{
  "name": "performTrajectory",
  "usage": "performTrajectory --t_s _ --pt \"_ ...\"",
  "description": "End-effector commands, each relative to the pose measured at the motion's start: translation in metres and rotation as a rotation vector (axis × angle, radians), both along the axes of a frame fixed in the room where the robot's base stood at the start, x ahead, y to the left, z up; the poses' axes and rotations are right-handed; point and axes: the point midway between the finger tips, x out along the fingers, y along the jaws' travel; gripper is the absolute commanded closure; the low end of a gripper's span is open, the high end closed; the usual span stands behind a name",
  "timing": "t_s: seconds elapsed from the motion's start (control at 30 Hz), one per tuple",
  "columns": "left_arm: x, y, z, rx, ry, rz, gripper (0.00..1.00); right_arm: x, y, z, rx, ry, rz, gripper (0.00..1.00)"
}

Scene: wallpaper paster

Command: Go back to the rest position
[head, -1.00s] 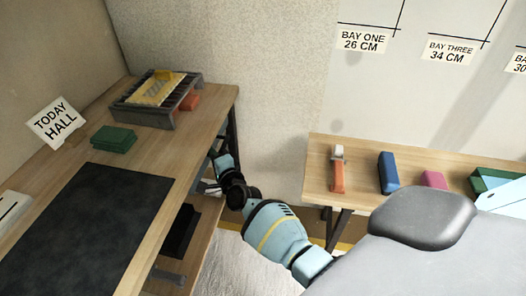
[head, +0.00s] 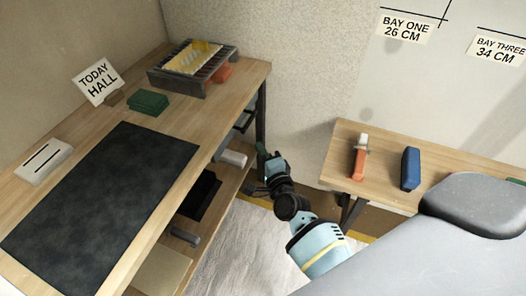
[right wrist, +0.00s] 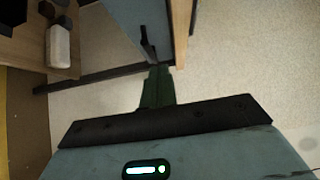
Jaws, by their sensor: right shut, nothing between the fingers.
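My right arm reaches up from the lower middle of the head view. Its gripper (head: 263,160) is shut and empty, low beside the end of the left workbench (head: 215,125), near the bench leg. In the right wrist view the dark green fingers (right wrist: 157,85) are together with nothing between them, above pale floor. My left gripper is not in view.
The bench holds a black mat (head: 105,195), a green block (head: 149,102), a slotted rack (head: 192,68) and a "TODAY HALL" sign (head: 97,82). Its lower shelf holds a white roll (head: 231,158). A second table at right holds an orange-handled tool (head: 359,162) and blue block (head: 410,168).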

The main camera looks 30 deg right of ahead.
Motion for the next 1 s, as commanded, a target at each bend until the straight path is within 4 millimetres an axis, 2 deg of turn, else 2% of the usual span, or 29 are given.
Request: performTrajectory --t_s 0.13,0.47,0.57,0.67,0.77,0.9,1.0 --pt "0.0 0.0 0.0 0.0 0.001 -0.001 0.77 -0.006 0.001 0.0 0.0 0.0 0.0 1.0" --pt "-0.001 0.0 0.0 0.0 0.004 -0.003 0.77 -0.007 0.001 0.0 -0.002 0.001 0.001 1.0" --pt "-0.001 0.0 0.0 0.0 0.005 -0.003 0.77 -0.016 0.002 -0.009 -0.033 0.022 0.011 1.0" --pt "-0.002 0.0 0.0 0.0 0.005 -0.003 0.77 -0.042 0.006 -0.031 -0.133 0.082 0.047 1.0" --pt "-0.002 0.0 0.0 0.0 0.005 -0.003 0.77 -0.086 0.012 -0.063 -0.295 0.174 0.113 1.0" --pt "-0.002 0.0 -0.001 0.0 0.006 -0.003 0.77 -0.161 0.023 -0.105 -0.549 0.313 0.243 1.0" --pt "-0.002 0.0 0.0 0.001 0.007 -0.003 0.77 -0.217 0.031 -0.128 -0.724 0.404 0.352 1.0"
